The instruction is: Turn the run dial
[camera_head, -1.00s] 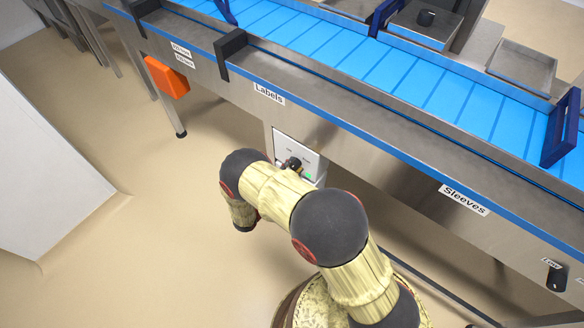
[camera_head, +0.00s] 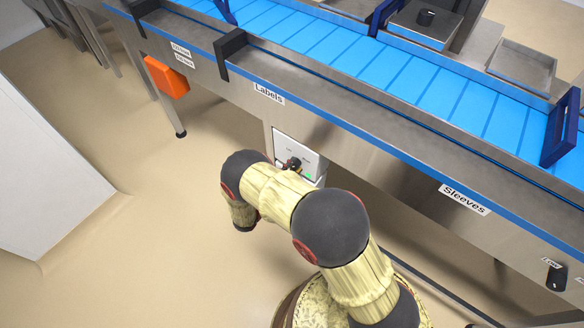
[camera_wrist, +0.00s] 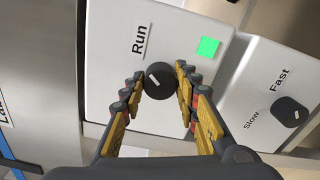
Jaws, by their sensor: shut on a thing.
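The run dial (camera_wrist: 158,81) is a round black knob with a white mark, on a white panel (camera_wrist: 110,60) below the word "Run" in the wrist view. My gripper (camera_wrist: 158,88) has its two yellow fingers on either side of the dial, shut on it. In the head view the white panel (camera_head: 311,161) sits under the conveyor near the "Labels" sign. There my arm hides most of the dial and the fingers.
A green square (camera_wrist: 208,47) is on the panel beside the dial. A second black dial (camera_wrist: 290,111), marked "Slow" and "Fast", is on a neighbouring white panel. The blue conveyor (camera_head: 400,80) runs above. An orange box (camera_head: 166,77) hangs at left. Open floor lies at left.

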